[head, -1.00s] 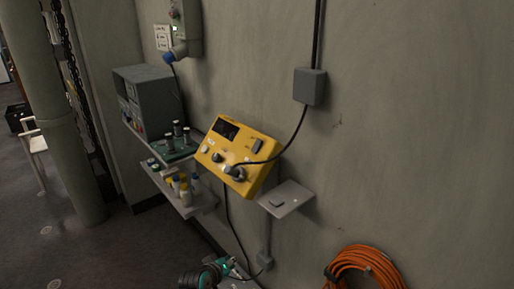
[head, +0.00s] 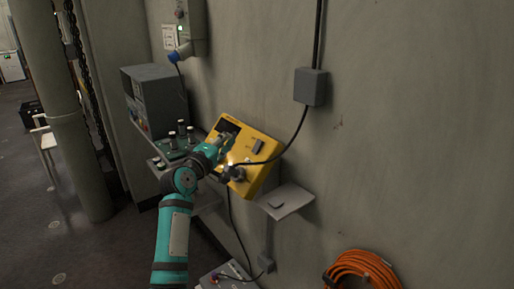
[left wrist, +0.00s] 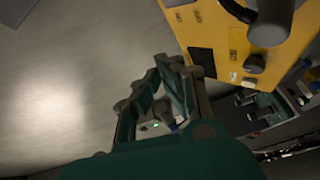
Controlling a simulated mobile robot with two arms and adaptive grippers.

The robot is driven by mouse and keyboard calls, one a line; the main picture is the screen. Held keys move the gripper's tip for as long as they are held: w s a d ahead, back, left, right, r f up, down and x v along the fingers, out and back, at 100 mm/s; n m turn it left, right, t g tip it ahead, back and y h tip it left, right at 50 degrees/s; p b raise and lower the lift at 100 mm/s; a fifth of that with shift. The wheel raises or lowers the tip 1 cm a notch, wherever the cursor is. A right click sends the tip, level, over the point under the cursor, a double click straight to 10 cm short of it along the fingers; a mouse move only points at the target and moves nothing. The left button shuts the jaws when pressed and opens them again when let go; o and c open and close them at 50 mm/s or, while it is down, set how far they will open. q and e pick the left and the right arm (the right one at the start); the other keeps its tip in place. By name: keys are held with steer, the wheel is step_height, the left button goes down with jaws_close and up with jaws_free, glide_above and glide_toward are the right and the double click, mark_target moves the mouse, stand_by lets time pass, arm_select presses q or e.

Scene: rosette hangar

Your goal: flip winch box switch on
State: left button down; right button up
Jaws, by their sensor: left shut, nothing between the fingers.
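The yellow winch box (head: 262,175) sits tilted against the wall in the head view. A dark rocker switch (head: 257,146) shows on its upper right face; I cannot tell its position. A dark display is at its upper left, partly behind my left gripper (head: 227,140). That gripper is shut and empty, in front of the box's left part, left of the switch. In the left wrist view the gripper (left wrist: 168,72) is beside the yellow box (left wrist: 226,18), whose dark panel (left wrist: 203,62) and knob (left wrist: 254,63) show. I cannot tell whether it touches the box. My right gripper is out of view.
A black cable runs from a plug on the box to a grey junction box (head: 310,87). A small grey shelf (head: 292,204) is right of the winch box. A grey cabinet (head: 160,97) stands left. Orange cable (head: 362,268) hangs lower right.

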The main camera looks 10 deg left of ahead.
mark_target(257, 147)
arm_select(q)
steer(key=shift+w+r, duration=0.2)
steer(key=shift+r, duration=0.45)
steer(key=shift+w+d+f+b, duration=0.25)
steer(key=shift+w+f+b, duration=0.15)
steer(key=shift+f+b, duration=0.2)
steer(key=w+d+f+b, duration=0.1)
steer(key=w+b, duration=0.1)
steer(key=w+d+f+b, duration=0.1)
steer(key=d+f+b, duration=0.1)
steer(key=shift+w, duration=0.4)
steer(key=shift+w+d+f, duration=0.4)
steer(key=shift+w+d, duration=0.1)
steer(key=shift+w, duration=0.1)
